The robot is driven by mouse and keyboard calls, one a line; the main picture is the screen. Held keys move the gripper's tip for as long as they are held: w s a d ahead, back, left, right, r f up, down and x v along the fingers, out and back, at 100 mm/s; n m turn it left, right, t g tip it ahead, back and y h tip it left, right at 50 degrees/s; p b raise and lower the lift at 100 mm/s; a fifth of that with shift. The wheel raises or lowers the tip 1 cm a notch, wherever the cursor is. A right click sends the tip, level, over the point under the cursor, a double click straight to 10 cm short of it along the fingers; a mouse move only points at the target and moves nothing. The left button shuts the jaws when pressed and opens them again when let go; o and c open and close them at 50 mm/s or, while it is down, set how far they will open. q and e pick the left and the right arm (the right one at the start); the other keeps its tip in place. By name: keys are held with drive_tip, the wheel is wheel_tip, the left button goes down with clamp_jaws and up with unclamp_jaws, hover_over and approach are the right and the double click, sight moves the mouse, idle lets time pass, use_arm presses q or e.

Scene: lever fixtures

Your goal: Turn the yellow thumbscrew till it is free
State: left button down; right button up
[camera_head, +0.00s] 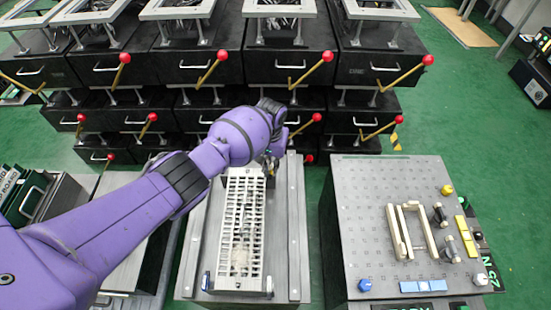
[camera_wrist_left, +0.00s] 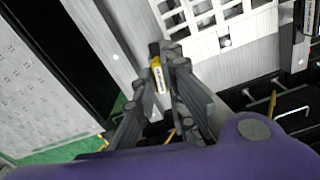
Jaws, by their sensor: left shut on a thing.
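My left gripper (camera_head: 268,160) reaches to the far end of a white grate fixture (camera_head: 242,222) in the head view. In the left wrist view its fingers (camera_wrist_left: 165,62) are shut on a small dark piece with a yellow face (camera_wrist_left: 158,78), which looks like the yellow thumbscrew. The piece is at the edge of the grey metal plate beside the white grate (camera_wrist_left: 190,20). In the head view my own arm and hand mostly hide it. How far the screw is turned cannot be told. My right gripper is not in view.
Black boxes with brass levers and red knobs (camera_head: 428,60) stand close behind the hand. To the right is a perforated board (camera_head: 360,190) with a yellow knob (camera_head: 447,190), a blue knob (camera_head: 365,285) and cream handles (camera_head: 393,232). Green floor (camera_head: 475,110) shows at the right.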

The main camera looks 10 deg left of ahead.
sight(272, 166)
use_arm(q)
drive_tip(key=shift+w+r+n+p, duration=0.1)
drive_tip(key=shift+n+p, duration=0.3)
drive_tip(key=shift+n, duration=0.7)
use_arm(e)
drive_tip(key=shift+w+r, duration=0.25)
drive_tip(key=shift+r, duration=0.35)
use_arm(q)
drive_tip(key=c, duration=1.9)
unclamp_jaws()
drive_tip(key=shift+o, duration=0.5)
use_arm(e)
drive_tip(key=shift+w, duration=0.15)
use_arm(q)
wheel_tip(272, 166, up, 12)
